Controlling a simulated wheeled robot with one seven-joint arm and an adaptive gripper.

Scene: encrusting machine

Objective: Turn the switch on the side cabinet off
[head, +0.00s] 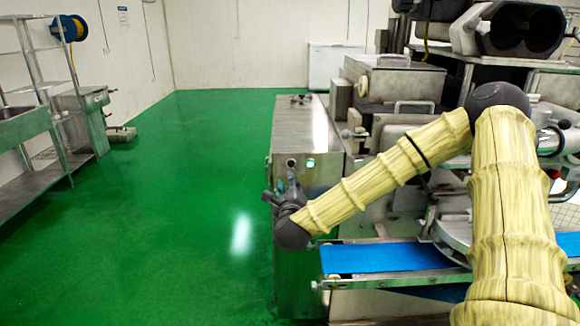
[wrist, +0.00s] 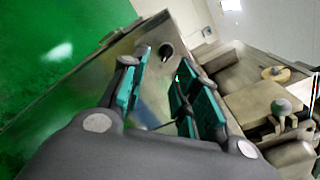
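The side cabinet (head: 314,128) is a tall steel box left of the machine. On its upper front are a small dark round switch (head: 291,162) and a lit green lamp (head: 310,162). My gripper (head: 279,190) is in front of that face, just below the switch. In the wrist view, my gripper (wrist: 158,80) is open, with teal pads apart and nothing held between them. A dark round fitting, apparently the switch (wrist: 166,50), shows beyond the fingertips. The green lamp (wrist: 178,78) is mostly hidden by the right finger. Contact with the cabinet cannot be told.
A blue conveyor belt (head: 375,257) runs below my forearm, right of the cabinet. The encrusting machine (head: 400,85) fills the right side. The green floor (head: 180,210) left of the cabinet is clear. Steel shelving and a sink (head: 25,125) stand at far left.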

